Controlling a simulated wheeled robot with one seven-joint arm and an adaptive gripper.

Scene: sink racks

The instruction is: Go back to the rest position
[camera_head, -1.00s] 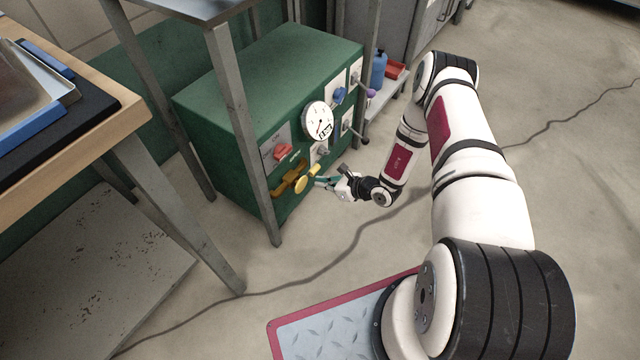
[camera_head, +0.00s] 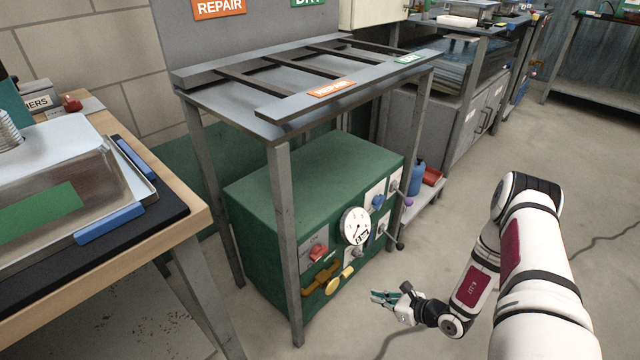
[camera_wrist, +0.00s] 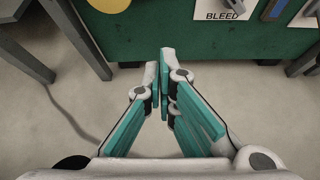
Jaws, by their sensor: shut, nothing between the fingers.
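My gripper (camera_head: 384,298) is low over the floor, in front of the green cabinet (camera_head: 275,185) and apart from it in the head view. In the wrist view my gripper (camera_wrist: 160,68) has its two teal-padded fingers together with nothing between them. The cabinet's green front (camera_wrist: 145,38) lies beyond the fingertips there, above a strip of bare floor. My arm reaches in from the right of the head view, bent at the elbow.
A grey rack (camera_head: 276,112) with REPAIR and DRY labels stands over the cabinet. The cabinet has a gauge (camera_head: 355,225) and a yellow knob (camera_head: 333,286). A wooden-edged bench (camera_head: 185,222) is at left.

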